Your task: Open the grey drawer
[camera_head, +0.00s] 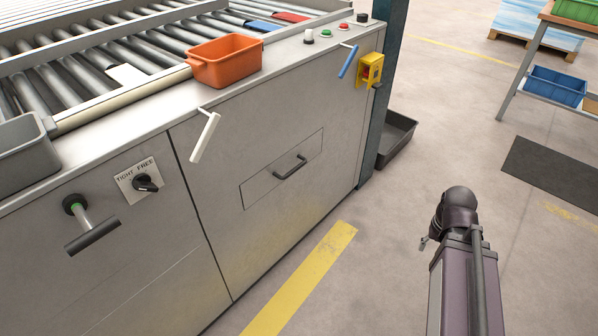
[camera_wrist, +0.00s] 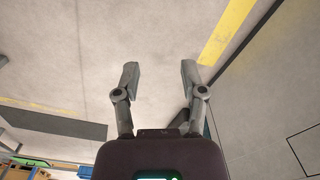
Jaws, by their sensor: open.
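The grey drawer (camera_head: 262,184) is a flat panel set flush in the front of the grey machine, with a dark bar handle (camera_head: 290,167) at its middle. It looks closed. My gripper (camera_wrist: 158,75) is open and empty over bare floor in the wrist view. In the head view my arm is at the lower right, its end (camera_head: 424,243) well to the right of the drawer and apart from it. In the wrist view a dark outline on the machine front (camera_wrist: 306,148) shows at the lower right, probably the drawer's edge; the handle is not visible there.
An orange bin (camera_head: 226,62) stands on the machine top. A white lever (camera_head: 205,137), a blue lever (camera_head: 348,61) and a yellow switch box (camera_head: 370,70) stick out. A dark tray (camera_head: 397,140) lies behind the post (camera_head: 389,90). The floor before the drawer is clear, with a yellow stripe (camera_head: 305,280).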

